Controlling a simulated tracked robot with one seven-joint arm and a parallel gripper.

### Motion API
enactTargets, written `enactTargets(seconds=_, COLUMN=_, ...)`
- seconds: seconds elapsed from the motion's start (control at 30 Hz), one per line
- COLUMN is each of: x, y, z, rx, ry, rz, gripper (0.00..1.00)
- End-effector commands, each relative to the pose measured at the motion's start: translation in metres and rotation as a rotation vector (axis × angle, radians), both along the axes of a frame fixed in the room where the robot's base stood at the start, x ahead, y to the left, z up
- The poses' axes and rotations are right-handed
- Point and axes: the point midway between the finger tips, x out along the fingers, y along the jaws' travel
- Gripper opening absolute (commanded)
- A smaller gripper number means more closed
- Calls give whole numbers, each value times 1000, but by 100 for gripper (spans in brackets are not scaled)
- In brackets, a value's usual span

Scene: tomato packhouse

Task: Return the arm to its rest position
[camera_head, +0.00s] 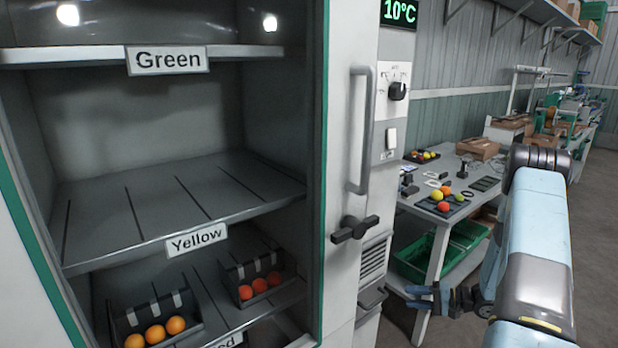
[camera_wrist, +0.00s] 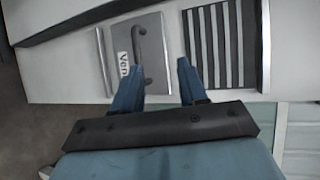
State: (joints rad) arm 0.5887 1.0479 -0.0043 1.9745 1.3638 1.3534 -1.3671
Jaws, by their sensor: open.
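My arm, light blue and grey, reaches down the right side of the head view. My gripper (camera_head: 424,298) is at its lower end, low in front of the workbench and right of the cabinet. Its dark blue fingers point left. In the wrist view my gripper (camera_wrist: 157,70) has its two fingers well apart with nothing between them. Beyond them are a grey hatch (camera_wrist: 155,50) with a dark handle and a label starting "Ven", and a slatted vent (camera_wrist: 222,45). I cannot tell the exact gap to that panel.
The open cabinet (camera_head: 325,150) has shelves labelled Green (camera_head: 167,60) and Yellow (camera_head: 196,240). Orange fruit (camera_head: 155,334) and red fruit (camera_head: 260,286) sit in holders below. A workbench (camera_head: 480,172) with trays stands behind my gripper, green crates (camera_head: 425,258) under it. Floor at far right is clear.

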Motion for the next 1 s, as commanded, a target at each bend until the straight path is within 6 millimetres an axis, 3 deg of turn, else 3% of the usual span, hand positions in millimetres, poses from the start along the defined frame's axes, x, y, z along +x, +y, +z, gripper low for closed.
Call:
enactTargets(seconds=0.1, x=1, y=13, z=40, rx=-41, ry=13, rz=74, gripper=42)
enactTargets(seconds=0.4, x=-12, y=46, z=123, rx=-165, ry=62, rz=232, gripper=42)
enactTargets(seconds=1.0, x=-77, y=102, z=261, rx=-506, ry=120, rz=427, gripper=42)
